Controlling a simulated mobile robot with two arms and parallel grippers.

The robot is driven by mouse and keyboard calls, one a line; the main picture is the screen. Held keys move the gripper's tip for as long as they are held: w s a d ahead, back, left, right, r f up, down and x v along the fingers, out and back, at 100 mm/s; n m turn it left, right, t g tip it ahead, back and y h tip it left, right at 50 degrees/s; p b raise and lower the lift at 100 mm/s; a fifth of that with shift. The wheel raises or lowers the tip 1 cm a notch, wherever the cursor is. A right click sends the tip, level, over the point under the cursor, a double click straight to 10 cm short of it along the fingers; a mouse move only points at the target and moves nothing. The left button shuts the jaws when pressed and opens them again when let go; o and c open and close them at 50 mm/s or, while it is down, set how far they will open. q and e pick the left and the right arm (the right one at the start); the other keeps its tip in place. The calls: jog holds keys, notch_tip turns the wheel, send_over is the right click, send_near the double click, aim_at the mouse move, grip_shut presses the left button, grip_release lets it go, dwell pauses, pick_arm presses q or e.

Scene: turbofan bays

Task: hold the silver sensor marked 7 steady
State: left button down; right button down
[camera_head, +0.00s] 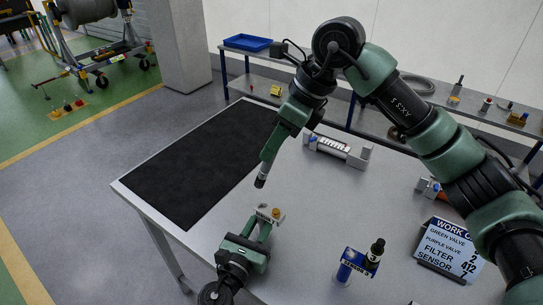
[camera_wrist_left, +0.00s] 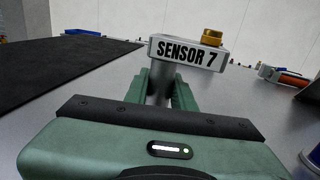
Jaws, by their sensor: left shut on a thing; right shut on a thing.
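The silver sensor marked 7 (camera_wrist_left: 188,52) stands upright between the fingers of my left gripper (camera_wrist_left: 160,88) in the left wrist view. It has a silver block head lettered SENSOR 7, a grey stem and a gold knob (camera_wrist_left: 211,37) on top. In the head view the sensor (camera_head: 265,217) is small, and my left gripper (camera_head: 262,228) is shut on it near the table's front. My right gripper (camera_head: 264,172) points down above and behind the sensor, apart from it. It is shut on a small grey, dark-tipped thing (camera_head: 260,182), which I cannot identify.
A black mat (camera_head: 205,160) covers the table's left part. A grey fixture with a tube (camera_head: 337,148) is at the back. The table's middle is clear.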

aim_at(258, 177)
jog(key=f, duration=0.1)
jog(key=a+f, duration=0.1)
jog(key=f, duration=0.3)
jog(key=shift+s+a, duration=0.2)
jog(key=shift+s, duration=0.05)
jog(key=shift+w+d+r, duration=0.1)
jog(key=shift+w+d, duration=0.55)
jog(key=shift+w, duration=0.2)
jog(key=shift+s, duration=0.55)
jog(key=shift+s+d, duration=0.15)
